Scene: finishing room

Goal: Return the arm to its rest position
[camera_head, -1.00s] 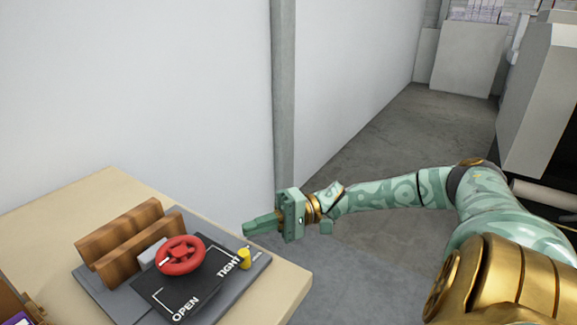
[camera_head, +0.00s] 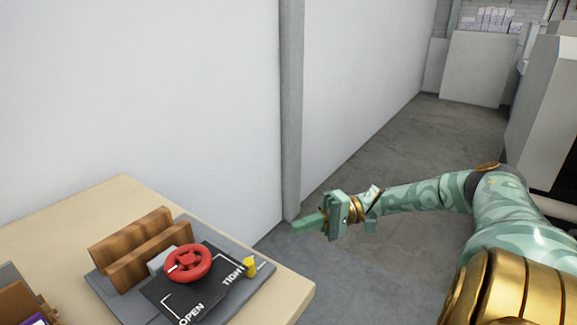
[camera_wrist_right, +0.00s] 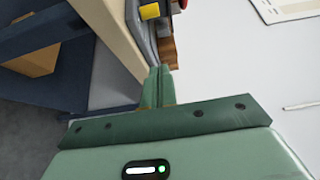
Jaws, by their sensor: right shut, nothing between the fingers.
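My right arm (camera_head: 420,194) comes in from the right in the head view, with a green patterned surface and brass-coloured joints. My right gripper (camera_head: 308,224) is shut and empty. It hangs in the air to the right of the table's corner, apart from the table and the fixture. The right wrist view shows its closed fingers (camera_wrist_right: 157,88) pointing toward the table edge. My left gripper is not in view.
A light wooden table (camera_head: 110,200) stands at lower left. It bears a grey fixture with a red handwheel (camera_head: 187,263), wooden jaws (camera_head: 135,246), a yellow peg (camera_head: 250,267) and OPEN and TIGHT labels. A white wall (camera_head: 150,90) rises behind. Open floor (camera_head: 385,150) extends to the back right.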

